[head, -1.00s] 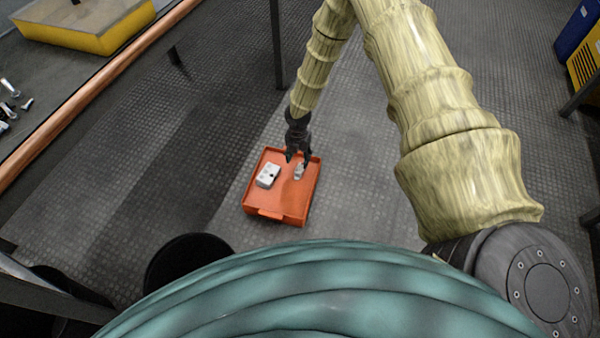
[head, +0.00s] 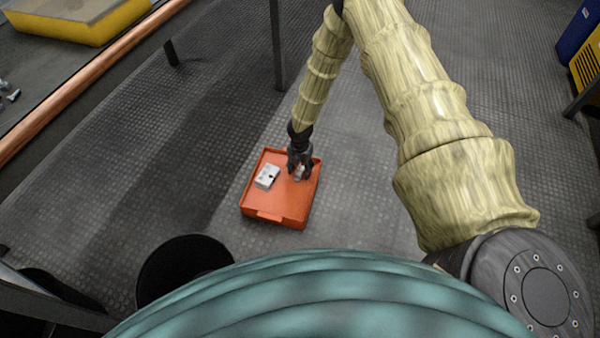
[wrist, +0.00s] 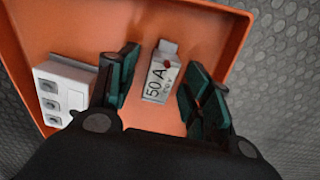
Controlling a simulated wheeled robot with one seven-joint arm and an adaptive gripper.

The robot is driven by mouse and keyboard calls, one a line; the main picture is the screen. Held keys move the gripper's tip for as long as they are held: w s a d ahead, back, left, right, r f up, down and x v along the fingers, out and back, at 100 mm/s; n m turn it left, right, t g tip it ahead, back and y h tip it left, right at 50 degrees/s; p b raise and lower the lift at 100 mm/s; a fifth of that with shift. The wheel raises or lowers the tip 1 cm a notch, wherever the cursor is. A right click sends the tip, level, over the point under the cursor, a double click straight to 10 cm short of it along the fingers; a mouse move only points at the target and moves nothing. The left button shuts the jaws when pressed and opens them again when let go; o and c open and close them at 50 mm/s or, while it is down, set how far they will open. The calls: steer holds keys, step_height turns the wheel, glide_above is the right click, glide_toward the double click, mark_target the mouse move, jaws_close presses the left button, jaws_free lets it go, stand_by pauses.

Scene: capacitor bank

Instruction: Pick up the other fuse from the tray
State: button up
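The orange tray (head: 262,212) stands on the floor; its floor also shows in the wrist view (wrist: 90,22). A small white fuse (wrist: 160,76) marked "50 A" lies in the tray, and part of it shows in the head view (head: 299,173). My gripper (head: 299,176) is low over the tray. In the wrist view my gripper (wrist: 160,92) is open, with one finger on each side of the fuse and a visible gap to both sides. Whether the fingertips touch the tray floor I cannot tell.
The tray walls are close around. A dark round bin (head: 185,262) and a metal post (head: 276,45) stand nearby.

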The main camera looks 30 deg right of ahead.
mark_target(300, 169)
jaws_close()
steer(key=shift+r, duration=0.1)
steer(key=shift+r, duration=0.25)
step_height(300, 169, up, 3)
steer(key=shift+p, duration=1.2)
steer(key=s+a+p, duration=0.1)
steer(key=s+a, duration=0.2)
steer(key=a, duration=0.1)
steer(key=s+a+r+p, duration=0.1)
steer(key=s+a+p, duration=0.1)
steer(key=s+a, duration=0.2)
steer(key=s+a+p, duration=0.1)
steer(key=s+a, duration=0.2)
steer(key=a, duration=0.1)
steer(key=shift+s+r+p, duration=0.15)
steer(key=shift+s+p, duration=0.2)
